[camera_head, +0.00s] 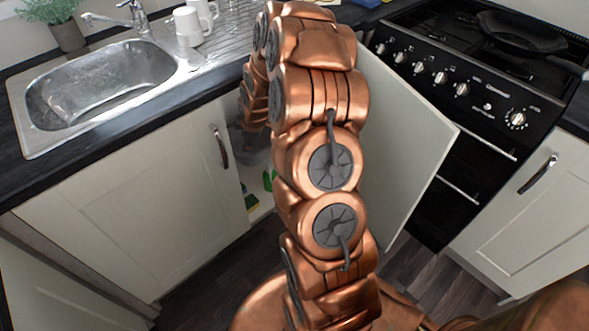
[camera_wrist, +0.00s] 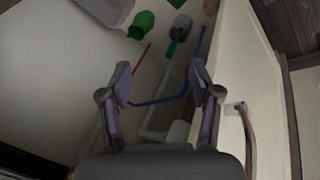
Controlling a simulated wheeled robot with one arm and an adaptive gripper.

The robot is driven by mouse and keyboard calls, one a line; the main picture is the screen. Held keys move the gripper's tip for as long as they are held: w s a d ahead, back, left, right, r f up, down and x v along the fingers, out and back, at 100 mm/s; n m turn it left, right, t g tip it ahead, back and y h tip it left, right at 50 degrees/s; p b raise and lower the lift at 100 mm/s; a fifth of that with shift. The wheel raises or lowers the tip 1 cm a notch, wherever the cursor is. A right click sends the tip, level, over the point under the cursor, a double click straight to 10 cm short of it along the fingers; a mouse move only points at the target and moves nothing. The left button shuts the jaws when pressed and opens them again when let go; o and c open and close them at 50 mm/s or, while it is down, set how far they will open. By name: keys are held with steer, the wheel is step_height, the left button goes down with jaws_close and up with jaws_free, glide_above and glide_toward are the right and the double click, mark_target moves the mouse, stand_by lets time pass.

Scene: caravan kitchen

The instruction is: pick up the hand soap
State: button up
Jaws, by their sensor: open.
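I cannot pick out the hand soap for certain. In the wrist view, a green object (camera_wrist: 140,25) lies at the top inside the cupboard, beside a pale brush-like object (camera_wrist: 181,27) with a dark green lower part. Green items (camera_head: 268,180) also show in the head view in the open cupboard under the counter, partly hidden by my arm. My gripper (camera_wrist: 160,72) points into the cupboard with its two fingers apart and nothing between them.
The open cupboard door (camera_head: 420,140) stands right of my arm, near the oven (camera_head: 440,95). A closed door (camera_head: 130,200) is left of it. In the wrist view, a handled door (camera_wrist: 238,60) is close at right; blue (camera_wrist: 160,102) and white pipes (camera_wrist: 155,125) cross the cupboard.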

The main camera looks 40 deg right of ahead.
steer(key=w+d+f+n+t+h+b, duration=0.2)
steer(key=w+d+f+n+t+b, duration=0.25)
steer(key=d+f, duration=0.45)
steer(key=w+d+f+n+t+h+b, duration=0.1)
steer(key=w+d+f+n+t+b, duration=0.15)
steer(key=w+d+f+b, duration=0.65)
steer(key=s+d+f+n+t+h+b, duration=0.1)
steer(key=s+d+f+n, duration=0.15)
steer(key=d, duration=0.25)
steer(key=s+d+f+n+t+b, duration=0.1)
steer(key=d+f+n, duration=0.2)
steer(key=d+n, duration=0.15)
steer(key=s+d+f+n+t+y+b, duration=0.2)
steer(key=s+f+n+t+y+b, duration=0.2)
steer(key=s+f+n+b, duration=0.7)
steer(key=shift+n, duration=0.7)
steer(key=w+f+b, duration=0.1)
steer(key=w, duration=0.2)
steer(key=w+f+b, duration=0.1)
steer(key=w+f, duration=0.1)
steer(key=w, duration=0.2)
steer(key=w+d+f+b, duration=0.1)
steer(key=w+f+b, duration=0.1)
steer(key=w, duration=0.1)
steer(key=shift+w, duration=0.2)
steer(key=shift+w+d+r, duration=0.1)
steer(key=shift+w+r, duration=0.05)
steer(key=shift+w, duration=0.45)
